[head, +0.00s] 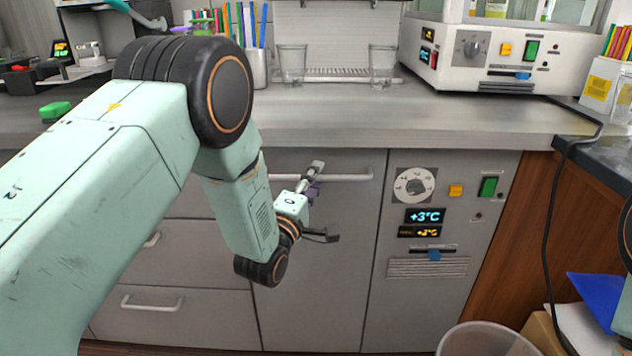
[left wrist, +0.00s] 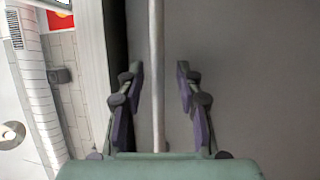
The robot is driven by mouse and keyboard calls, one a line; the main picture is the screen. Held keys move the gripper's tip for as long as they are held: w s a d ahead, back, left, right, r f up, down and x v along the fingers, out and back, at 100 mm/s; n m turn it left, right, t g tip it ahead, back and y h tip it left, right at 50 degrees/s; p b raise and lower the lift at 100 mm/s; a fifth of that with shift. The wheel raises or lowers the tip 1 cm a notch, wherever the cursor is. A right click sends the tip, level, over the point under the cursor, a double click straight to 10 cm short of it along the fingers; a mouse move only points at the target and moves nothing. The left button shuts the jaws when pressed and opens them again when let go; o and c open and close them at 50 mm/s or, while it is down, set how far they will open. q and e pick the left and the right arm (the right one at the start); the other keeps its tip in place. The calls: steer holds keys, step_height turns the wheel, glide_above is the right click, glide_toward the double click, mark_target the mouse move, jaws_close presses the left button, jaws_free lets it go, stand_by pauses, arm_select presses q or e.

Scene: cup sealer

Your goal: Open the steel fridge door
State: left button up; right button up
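The steel fridge door (head: 325,290) is a grey panel under the counter and looks shut, flush with the panels beside it. Its pale horizontal bar handle (head: 348,177) runs along the top of the door. My left gripper (head: 325,203) is at the left part of the handle, with one finger above the bar and one below. In the left wrist view the open gripper (left wrist: 159,85) has the handle bar (left wrist: 157,45) between its fingers, with a gap on each side. My right gripper is out of view.
Drawers with white handles (head: 152,303) lie left of the door. A control panel (head: 430,240) with dial and displays is at its right. A bin (head: 487,340) stands on the floor at front right. Clear cups (head: 292,64) stand on the counter (head: 350,115) above.

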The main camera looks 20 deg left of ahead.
arm_select(q)
steer(key=shift+w+d+r, duration=0.15)
steer(key=shift+w, duration=0.2)
steer(key=shift+c, duration=0.3)
jaws_close()
